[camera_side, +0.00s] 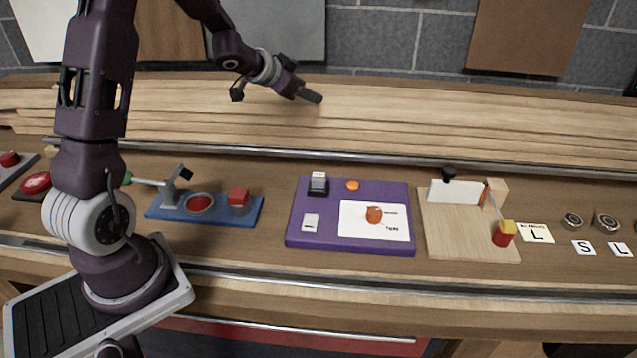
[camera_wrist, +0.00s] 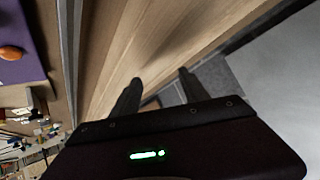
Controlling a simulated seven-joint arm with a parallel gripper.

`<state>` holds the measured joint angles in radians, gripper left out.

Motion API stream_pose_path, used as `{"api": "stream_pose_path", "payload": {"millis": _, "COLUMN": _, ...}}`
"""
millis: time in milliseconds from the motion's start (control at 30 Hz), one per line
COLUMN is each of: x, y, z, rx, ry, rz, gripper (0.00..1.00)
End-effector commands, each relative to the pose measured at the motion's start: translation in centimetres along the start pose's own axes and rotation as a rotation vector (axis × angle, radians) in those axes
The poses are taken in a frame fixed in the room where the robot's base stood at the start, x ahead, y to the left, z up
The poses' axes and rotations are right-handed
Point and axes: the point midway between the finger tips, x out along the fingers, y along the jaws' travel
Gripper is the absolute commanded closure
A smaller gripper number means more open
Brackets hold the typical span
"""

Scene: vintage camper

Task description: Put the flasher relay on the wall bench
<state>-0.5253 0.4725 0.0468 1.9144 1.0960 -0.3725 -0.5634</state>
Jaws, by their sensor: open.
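A small dark box with a pale top, possibly the flasher relay (camera_side: 318,185), stands at the upper left of a purple board (camera_side: 298,232). I cannot confirm which piece is the relay. The long wooden ledge along the wall, apparently the wall bench (camera_side: 420,118), runs behind the worktop. My gripper (camera_side: 312,96) is over this ledge, well behind and above the board. In the wrist view its two fingers (camera_wrist: 159,84) are apart with nothing between them, and wood lies beyond them. The purple board's edge (camera_wrist: 32,72) shows at the left there.
The purple board also carries an orange disc (camera_side: 352,185), a small white block (camera_side: 311,221) and a white card (camera_side: 354,230) with an orange piece (camera_side: 374,214). A blue board (camera_side: 222,218) lies left, a wooden board (camera_side: 455,242) right. A metal rail (camera_side: 400,171) edges the ledge.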

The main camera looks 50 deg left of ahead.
Motion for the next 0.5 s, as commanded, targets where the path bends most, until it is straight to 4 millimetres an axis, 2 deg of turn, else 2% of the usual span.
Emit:
{"api": "stream_pose_path", "payload": {"millis": 33, "x": 0.4, "y": -1.1, "z": -0.3, "rx": -0.068, "ry": -0.062, "rz": -0.093, "gripper": 0.47}}
{"api": "stream_pose_path", "payload": {"millis": 100, "x": 0.2, "y": -2.1, "z": 0.2, "rx": -0.211, "ry": -0.189, "rz": -0.218, "gripper": 0.47}}
{"api": "stream_pose_path", "payload": {"millis": 167, "x": -0.6, "y": -1.4, "z": 0.9, "rx": -0.344, "ry": -0.312, "rz": -0.287, "gripper": 0.47}}
{"api": "stream_pose_path", "payload": {"millis": 267, "x": -2.8, "y": 2.4, "z": 2.1, "rx": -0.547, "ry": -0.529, "rz": -0.317, "gripper": 0.47}}
{"api": "stream_pose_path", "payload": {"millis": 333, "x": -4.6, "y": 6.0, "z": 2.4, "rx": -0.656, "ry": -0.670, "rz": -0.292, "gripper": 0.47}}
{"api": "stream_pose_path", "payload": {"millis": 400, "x": -6.4, "y": 9.5, "z": 2.2, "rx": -0.735, "ry": -0.794, "rz": -0.249, "gripper": 0.47}}
{"api": "stream_pose_path", "payload": {"millis": 500, "x": -9.0, "y": 13.8, "z": 1.5, "rx": -0.807, "ry": -0.938, "rz": -0.176, "gripper": 0.47}}
